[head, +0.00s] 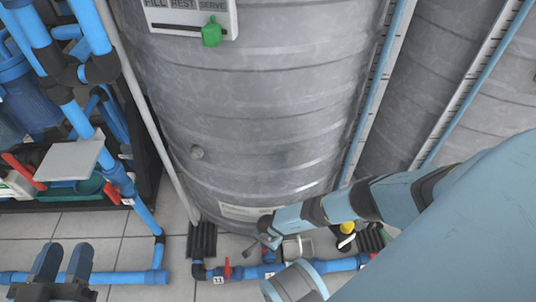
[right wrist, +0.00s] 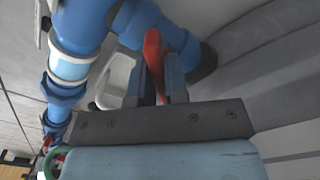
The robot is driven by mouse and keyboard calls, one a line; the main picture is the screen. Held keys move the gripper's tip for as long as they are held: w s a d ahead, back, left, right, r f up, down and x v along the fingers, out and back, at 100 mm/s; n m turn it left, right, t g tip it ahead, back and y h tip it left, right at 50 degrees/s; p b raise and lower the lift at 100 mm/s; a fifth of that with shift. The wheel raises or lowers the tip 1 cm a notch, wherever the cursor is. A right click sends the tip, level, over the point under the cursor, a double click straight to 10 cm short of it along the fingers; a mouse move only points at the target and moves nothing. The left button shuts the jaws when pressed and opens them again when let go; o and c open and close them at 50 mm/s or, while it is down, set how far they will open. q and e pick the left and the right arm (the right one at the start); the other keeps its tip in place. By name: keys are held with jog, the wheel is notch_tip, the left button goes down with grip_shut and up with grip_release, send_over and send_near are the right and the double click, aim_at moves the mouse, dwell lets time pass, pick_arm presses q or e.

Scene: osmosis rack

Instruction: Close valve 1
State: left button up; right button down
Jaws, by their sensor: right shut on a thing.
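In the right wrist view, my right gripper (right wrist: 155,65) is shut on a red valve handle (right wrist: 153,42), with a finger on each side of it. The handle sits beside a blue pipe (right wrist: 82,28) with an elbow. No valve number is readable there, so I cannot tell whether this is valve 1. In the head view, my right arm reaches down from the right to the foot of the tank; its gripper is not clearly visible.
A large grey tank (head: 260,110) fills the middle, with a green-knobbed selector panel (head: 185,15) on it. A low blue pipe (head: 245,273) has a red handle (head: 227,268) and a tag reading 11. Blue pipework and more red handles stand left. Tiled floor (head: 110,235) shows at left.

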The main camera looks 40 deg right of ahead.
jog(key=m+p, duration=0.1)
jog(key=m, duration=0.2)
jog(key=shift+r+m, duration=0.1)
jog(key=shift+m, duration=0.3)
jog(key=shift+m+p, duration=0.4)
jog(key=shift+m, duration=0.5)
pick_arm(q)
jog(key=shift+s+d+f+n+g+y+p, duration=0.15)
jog(key=shift+s+d+f+n+g+p, duration=0.15)
jog(key=shift+s+n, duration=0.2)
jog(key=shift+s+d+f+n+g+y+p, duration=0.2)
jog(key=shift+s+n+g+p, duration=0.15)
jog(key=shift+n, duration=0.15)
pick_arm(e)
jog(key=shift+m, duration=2)
pick_arm(q)
jog(key=shift+r, duration=0.25)
pick_arm(e)
jog(key=c, duration=1.1)
grip_release()
jog(key=shift+c, duration=0.2)
